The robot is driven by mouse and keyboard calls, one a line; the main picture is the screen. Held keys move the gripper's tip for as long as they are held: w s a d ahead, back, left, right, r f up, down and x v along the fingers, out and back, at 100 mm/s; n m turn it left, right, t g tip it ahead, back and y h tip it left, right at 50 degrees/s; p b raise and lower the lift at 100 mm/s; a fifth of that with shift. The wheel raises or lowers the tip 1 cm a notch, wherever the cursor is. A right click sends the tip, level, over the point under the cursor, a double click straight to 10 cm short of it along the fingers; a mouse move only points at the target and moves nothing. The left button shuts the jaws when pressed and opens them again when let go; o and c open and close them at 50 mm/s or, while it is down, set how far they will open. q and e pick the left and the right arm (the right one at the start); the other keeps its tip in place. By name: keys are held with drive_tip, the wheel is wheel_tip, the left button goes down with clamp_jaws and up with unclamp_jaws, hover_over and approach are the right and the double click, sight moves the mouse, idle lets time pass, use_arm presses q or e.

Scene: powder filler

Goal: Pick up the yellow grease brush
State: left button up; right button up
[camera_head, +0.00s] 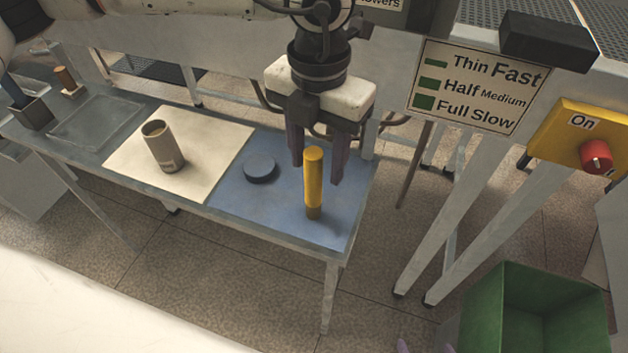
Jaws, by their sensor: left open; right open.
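The yellow grease brush (313,185) stands upright near the right end of the blue mat (235,195), with a darker brown lower end. My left gripper (317,174) points down from above, its two dark fingers open, one on each side of the brush's upper part in the picture. A gap shows beside the brush, and I cannot tell whether it is fully between the fingers in depth. Two purplish tips at the bottom edge look like my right gripper (424,347), open and apart; the rest of it is out of frame.
A dark round lid (260,169) lies on the blue mat left of the brush. A grey-brown canister (162,147) stands on a cream mat (215,150). A green bin (480,310) is at lower right. A signboard (475,87) and a yellow switch box (560,135) are at right.

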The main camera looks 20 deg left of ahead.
sight(314, 181)
use_arm(q)
drive_tip(key=f, duration=0.3)
drive_tip(key=f+p, duration=0.1)
drive_tip(key=shift+s+a+f, duration=0.15)
drive_tip(key=shift+s+a, duration=0.05)
drive_tip(key=shift+a, duration=0.1)
drive_tip(key=shift+f, duration=0.6)
drive_tip(key=c, duration=1.1)
drive_tip(key=shift+r+b, duration=0.45)
drive_tip(key=shift+r, duration=4.6)
drive_tip(key=shift+c, duration=0.2)
